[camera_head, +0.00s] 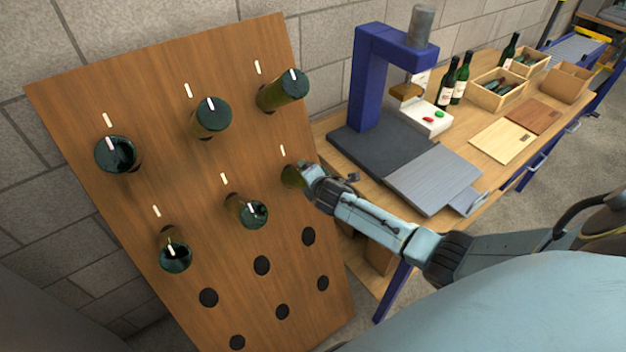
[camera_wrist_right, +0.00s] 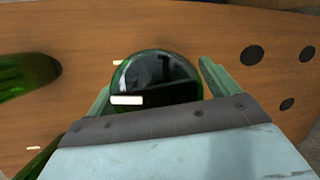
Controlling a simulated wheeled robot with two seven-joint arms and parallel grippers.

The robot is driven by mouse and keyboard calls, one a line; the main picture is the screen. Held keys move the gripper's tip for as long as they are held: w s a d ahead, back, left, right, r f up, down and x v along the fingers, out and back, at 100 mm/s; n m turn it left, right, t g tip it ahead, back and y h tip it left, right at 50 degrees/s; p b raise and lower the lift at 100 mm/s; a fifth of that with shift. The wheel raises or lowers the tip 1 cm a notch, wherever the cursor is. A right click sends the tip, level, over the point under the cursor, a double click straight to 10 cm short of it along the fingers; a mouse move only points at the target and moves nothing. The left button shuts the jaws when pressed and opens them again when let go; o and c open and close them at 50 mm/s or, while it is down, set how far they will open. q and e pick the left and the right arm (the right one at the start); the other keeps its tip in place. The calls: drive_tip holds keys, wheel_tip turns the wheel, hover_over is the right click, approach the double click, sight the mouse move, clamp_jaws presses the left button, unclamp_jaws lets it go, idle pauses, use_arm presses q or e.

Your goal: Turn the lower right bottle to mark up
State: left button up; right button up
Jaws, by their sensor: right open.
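The lower right bottle (camera_head: 291,176) sits in the board at the right end of its row, mostly behind my right gripper (camera_head: 309,181) in the head view. In the right wrist view its dark green round base (camera_wrist_right: 165,72) faces me, with a white mark (camera_wrist_right: 127,100) at its left side. That mark lies roughly parallel to the board's white line (camera_wrist_right: 117,62), which also points left there. My right gripper (camera_wrist_right: 158,88) is open, one finger on each side of the bottle; contact is unclear. The base's lower edge is hidden by the gripper. My left gripper is not in view.
The tilted wooden board (camera_head: 190,325) holds several other bottles, among them the neighbouring bottle (camera_head: 253,214) and the one above (camera_head: 284,91). Empty holes (camera_head: 262,265) lie below. A workbench (camera_head: 455,225) with a blue press (camera_head: 370,80) stands close on the right.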

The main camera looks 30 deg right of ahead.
drive_tip(key=shift+s+r, duration=0.1)
drive_tip(key=p+v, duration=0.2)
drive_tip(key=v, duration=1.1)
drive_tip(key=shift+s, duration=0.1)
drive_tip(key=s+f+m+g+b, duration=0.25)
drive_tip(key=s+f, duration=0.25)
drive_tip(key=f, duration=0.5)
drive_tip(key=s+f+m+g+y+b, duration=0.1)
drive_tip(key=s+f+m+b, duration=0.3)
drive_tip(key=f, duration=0.6)
drive_tip(key=s+f+m+g, duration=0.2)
drive_tip(key=s+f, duration=0.4)
drive_tip(key=f, duration=0.4)
drive_tip(key=s+a+f+m+g+b, duration=0.1)
drive_tip(key=s+a+f+m+b, duration=0.1)
drive_tip(key=s+f, duration=0.4)
drive_tip(key=s+a+f+m+g+y+b, duration=0.1)
drive_tip(key=s+f, duration=0.5)
drive_tip(key=s, duration=0.6)
drive_tip(key=s+a+f+m+g+b, duration=0.2)
drive_tip(key=s+a+f+m, duration=0.1)
drive_tip(key=s+f+m, duration=0.2)
drive_tip(key=s+f, duration=0.2)
drive_tip(key=s, duration=0.2)
drive_tip(key=shift+s+a+m+y+b, duration=0.15)
drive_tip(key=shift+s+m+y+b, duration=0.2)
drive_tip(key=shift+s+y+b, duration=0.05)
drive_tip(key=shift+g, duration=0.25)
